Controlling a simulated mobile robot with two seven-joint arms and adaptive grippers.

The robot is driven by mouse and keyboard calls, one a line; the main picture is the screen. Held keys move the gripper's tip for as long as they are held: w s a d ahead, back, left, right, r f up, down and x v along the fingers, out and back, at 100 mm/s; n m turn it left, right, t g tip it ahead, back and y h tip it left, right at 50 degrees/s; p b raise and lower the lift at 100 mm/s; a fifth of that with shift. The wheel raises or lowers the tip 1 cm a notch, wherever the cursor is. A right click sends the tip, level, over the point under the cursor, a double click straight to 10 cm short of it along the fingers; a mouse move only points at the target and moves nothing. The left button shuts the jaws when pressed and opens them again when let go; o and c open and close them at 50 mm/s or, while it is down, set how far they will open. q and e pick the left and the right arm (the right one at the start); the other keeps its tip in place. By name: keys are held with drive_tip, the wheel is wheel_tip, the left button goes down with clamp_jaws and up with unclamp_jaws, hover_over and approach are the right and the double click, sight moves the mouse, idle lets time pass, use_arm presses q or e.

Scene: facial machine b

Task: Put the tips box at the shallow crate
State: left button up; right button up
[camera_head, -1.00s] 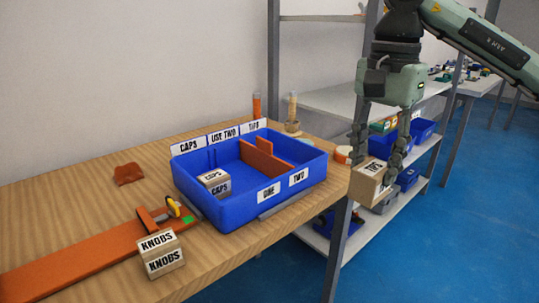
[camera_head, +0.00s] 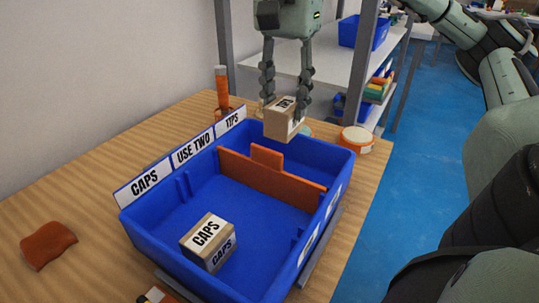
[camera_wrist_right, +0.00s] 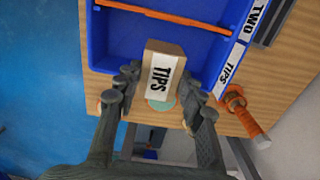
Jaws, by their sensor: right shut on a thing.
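The tips box (camera_head: 284,118) is a small tan box with a white label. My right gripper (camera_head: 286,105) is shut on it and holds it above the far end of the shallow crate. In the right wrist view the tips box (camera_wrist_right: 165,72), its label reading TIPS, is between the fingers of my right gripper (camera_wrist_right: 155,85). The shallow crate (camera_head: 150,230) is blue, with CAPS, USE TWO and TIPS labels along its left wall. An orange divider (camera_head: 270,179) crosses it. A caps box (camera_head: 209,242) sits in the near compartment. My left gripper is not in view.
An orange upright tool (camera_head: 222,90) stands behind the crate, near the shelf post. A round orange-and-white item (camera_head: 356,139) is at the table's right edge. A brown-orange piece (camera_head: 48,244) lies at the left. A shelf (camera_head: 335,70) stands behind.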

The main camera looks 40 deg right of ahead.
sight(286, 124)
drive_tip(key=f, duration=0.1)
drive_tip(key=f+b, duration=0.1)
drive_tip(key=shift+s+f, duration=0.2)
drive_tip(key=shift+f, duration=0.2)
wheel_tip(286, 124, down, 2)
drive_tip(key=shift+f, duration=0.15)
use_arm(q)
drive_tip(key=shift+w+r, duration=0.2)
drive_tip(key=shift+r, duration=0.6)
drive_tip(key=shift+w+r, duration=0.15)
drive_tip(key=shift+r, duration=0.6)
use_arm(e)
drive_tip(key=shift+f, duration=2.15)
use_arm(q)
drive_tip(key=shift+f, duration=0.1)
use_arm(e)
drive_tip(key=shift+f, duration=0.15)
drive_tip(key=o, duration=1.1)
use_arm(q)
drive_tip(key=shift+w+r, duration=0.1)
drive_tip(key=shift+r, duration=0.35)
use_arm(e)
drive_tip(key=shift+o, duration=0.2)
